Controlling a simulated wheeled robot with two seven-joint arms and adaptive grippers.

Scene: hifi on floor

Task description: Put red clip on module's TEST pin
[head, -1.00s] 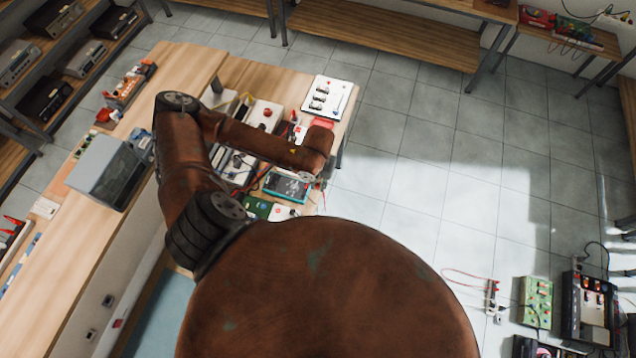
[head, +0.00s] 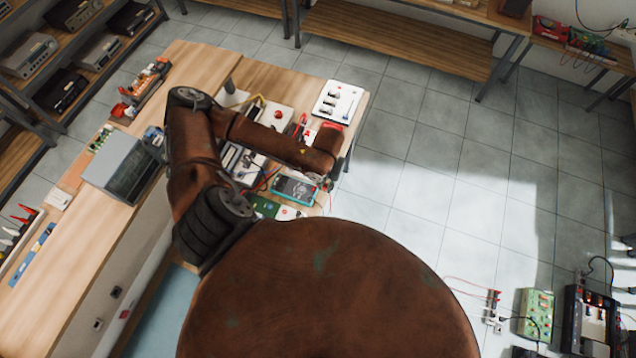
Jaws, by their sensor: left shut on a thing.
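My left arm reaches over the wooden workbench, and its gripper (head: 326,184) points down near the bench's right end, beside a teal-framed meter (head: 295,188). The gripper is small and mostly hidden by my own wrist. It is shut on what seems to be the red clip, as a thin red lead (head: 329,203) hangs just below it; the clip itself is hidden. A green circuit board (head: 265,207) lies in front of the meter. I cannot tell which item is the module, and no TEST marking is legible. My right gripper is not in view.
A white panel with dark parts (head: 338,101) lies at the bench's far right corner. A grey box (head: 120,165) stands on the left bench. Floor at right holds a green unit (head: 536,314), a black case (head: 590,320) and red leads (head: 492,299). The tiled floor between is clear.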

